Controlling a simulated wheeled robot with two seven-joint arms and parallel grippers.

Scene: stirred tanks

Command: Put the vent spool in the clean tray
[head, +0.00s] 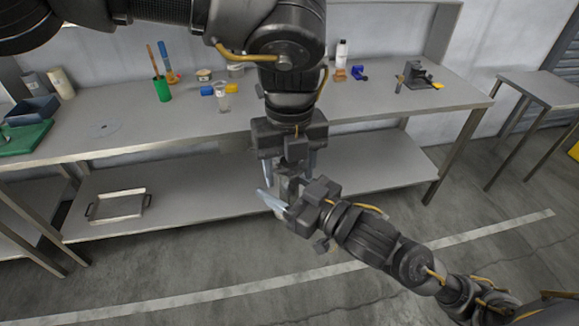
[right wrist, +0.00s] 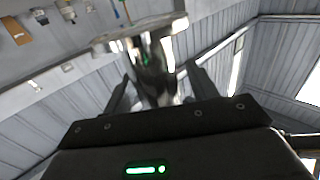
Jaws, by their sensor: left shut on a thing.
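The vent spool, a shiny metal piece with a wide flange, shows in the right wrist view (right wrist: 152,62). In the head view it is mostly hidden between my two grippers. My left gripper (head: 288,168) points down and is shut on the spool, in front of the bench. My right gripper (head: 274,202) comes from the lower right, close below it. Its fingers stand apart on either side of the spool, with gaps visible in the wrist view (right wrist: 160,88). A shallow metal tray (head: 118,216) with handles lies on the lower shelf; no label shows whether it is the clean tray.
The bench (head: 120,140) holds a dark blue bin (head: 34,110), a green mat (head: 22,138), a green cup (head: 162,90), a clear beaker (head: 222,98) and a dark fixture (head: 416,74). The lower shelf (head: 200,190) is mostly bare. A side table (head: 545,88) stands right.

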